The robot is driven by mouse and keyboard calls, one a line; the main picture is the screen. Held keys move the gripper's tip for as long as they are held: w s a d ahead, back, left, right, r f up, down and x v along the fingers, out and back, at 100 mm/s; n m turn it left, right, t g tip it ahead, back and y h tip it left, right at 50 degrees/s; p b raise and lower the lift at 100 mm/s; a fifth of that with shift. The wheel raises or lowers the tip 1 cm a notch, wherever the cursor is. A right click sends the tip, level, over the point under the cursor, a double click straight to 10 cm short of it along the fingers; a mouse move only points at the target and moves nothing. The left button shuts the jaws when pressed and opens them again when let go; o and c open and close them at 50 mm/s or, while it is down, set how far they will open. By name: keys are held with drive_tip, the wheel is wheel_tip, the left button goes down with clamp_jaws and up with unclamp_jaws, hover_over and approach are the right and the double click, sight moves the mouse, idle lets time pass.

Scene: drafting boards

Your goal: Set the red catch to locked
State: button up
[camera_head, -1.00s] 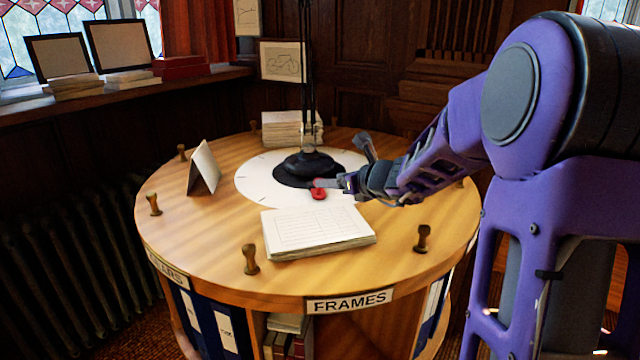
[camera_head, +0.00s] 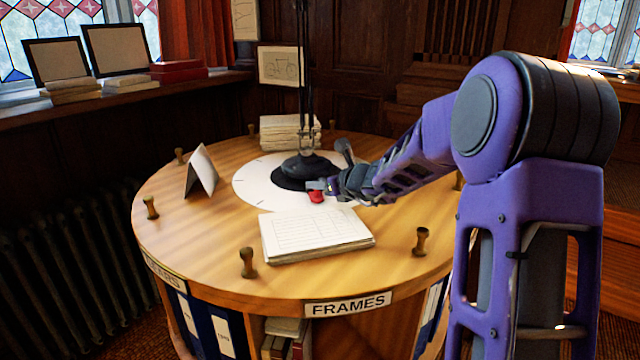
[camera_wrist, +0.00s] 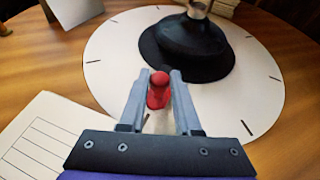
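The red catch (camera_wrist: 158,88) sits on the white round dial (camera_wrist: 108,62), at the near side of the black lamp base (camera_wrist: 187,50). In the head view the catch (camera_head: 317,197) shows just below my fingertips. My gripper (camera_head: 322,186) is low over the dial, reaching in from the right. In the wrist view its two grey fingers (camera_wrist: 160,76) stand apart, one on each side of the catch's rounded knob. The gaps are too small to tell whether they touch it. No lock marking can be read.
A stack of printed sheets (camera_head: 310,235) lies in front of the dial. A folded card (camera_head: 201,172) stands at left, and a paper stack (camera_head: 290,132) at the back. Wooden pegs (camera_head: 248,262) ring the round table (camera_head: 200,235). The lamp's thin post (camera_head: 304,80) rises behind my gripper.

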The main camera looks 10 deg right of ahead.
clamp_jaws()
